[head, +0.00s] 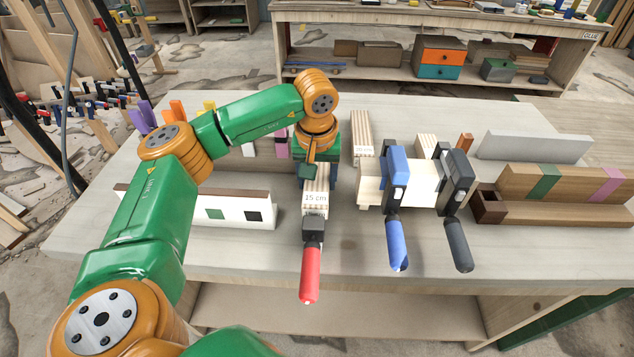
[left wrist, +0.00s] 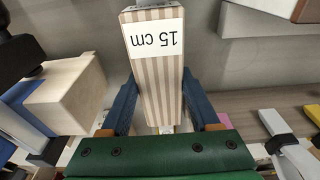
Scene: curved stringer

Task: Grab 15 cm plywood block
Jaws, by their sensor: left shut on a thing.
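The 15 cm plywood block (head: 315,185) is striped, with a white "15 cm" label, and lies near the middle of the table. It also shows in the left wrist view (left wrist: 156,75), label upside down, between the two blue fingers. My left gripper (head: 314,172) is over the block from above, and in the left wrist view (left wrist: 158,108) its fingers are shut on the block's sides. A red-handled clamp (head: 311,270) is at the block's near end in the head view. My right gripper is not in view.
Blue-handled (head: 396,245) and dark-handled (head: 458,243) clamps sit on a pale wooden piece (head: 370,186) just right of the block. Another labelled plywood block (head: 362,135) stands behind. A white board (head: 232,208) with coloured squares lies left. Wooden boxes (head: 560,185) lie right. The table's front edge (head: 250,268) is close.

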